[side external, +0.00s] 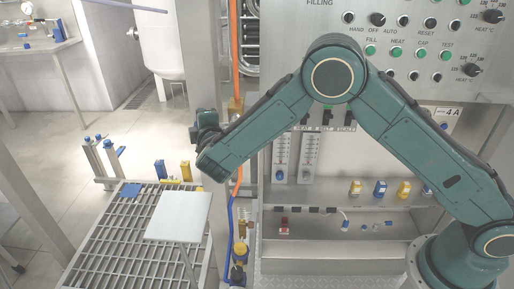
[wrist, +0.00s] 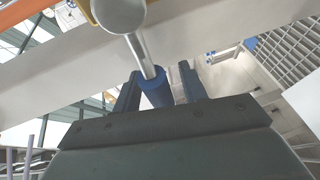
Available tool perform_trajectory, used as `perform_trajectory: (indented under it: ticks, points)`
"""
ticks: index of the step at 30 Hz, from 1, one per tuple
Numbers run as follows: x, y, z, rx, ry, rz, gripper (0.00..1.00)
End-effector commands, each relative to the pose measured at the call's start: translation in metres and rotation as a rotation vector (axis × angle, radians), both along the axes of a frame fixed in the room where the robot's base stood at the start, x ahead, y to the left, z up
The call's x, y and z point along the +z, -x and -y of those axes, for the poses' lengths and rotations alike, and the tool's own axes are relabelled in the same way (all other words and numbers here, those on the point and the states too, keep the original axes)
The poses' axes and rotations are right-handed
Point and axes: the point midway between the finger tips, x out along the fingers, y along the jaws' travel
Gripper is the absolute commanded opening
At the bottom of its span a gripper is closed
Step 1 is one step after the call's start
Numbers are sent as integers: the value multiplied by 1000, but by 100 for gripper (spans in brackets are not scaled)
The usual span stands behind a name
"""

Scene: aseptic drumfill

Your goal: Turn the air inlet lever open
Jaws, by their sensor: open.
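In the wrist view, a lever shows as a bare metal rod ending in a blue grip (wrist: 156,90). The rod runs up to a rounded pale metal hub (wrist: 119,12) at the top edge. My gripper (wrist: 160,68) is open, with one dark finger on each side of the blue grip. In the side view, the end of my arm (side external: 207,120) is at left of centre above the grated platform. The lever cannot be made out there, and my fingers are not clear.
A white square plate (side external: 180,216) on a post stands over the grated platform (side external: 110,250) below my arm. An orange pipe (side external: 234,60) runs vertically close to my forearm. The control panel (side external: 420,40) is behind at right. Brass fittings (side external: 240,250) stand beside the platform.

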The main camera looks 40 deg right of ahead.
Motion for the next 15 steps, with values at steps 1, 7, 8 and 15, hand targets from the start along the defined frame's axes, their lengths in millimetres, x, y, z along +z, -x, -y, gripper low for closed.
perform_trajectory:
  ticks: [1, 7, 8, 15]
  points:
    - [0, -1, 1, 0, 0, 0, 42]
    - [0, -2, 0, 1, 0, 0, 42]
    - [0, -2, 0, 1, 0, 0, 42]
    - [0, -2, 0, 1, 0, 0, 5]
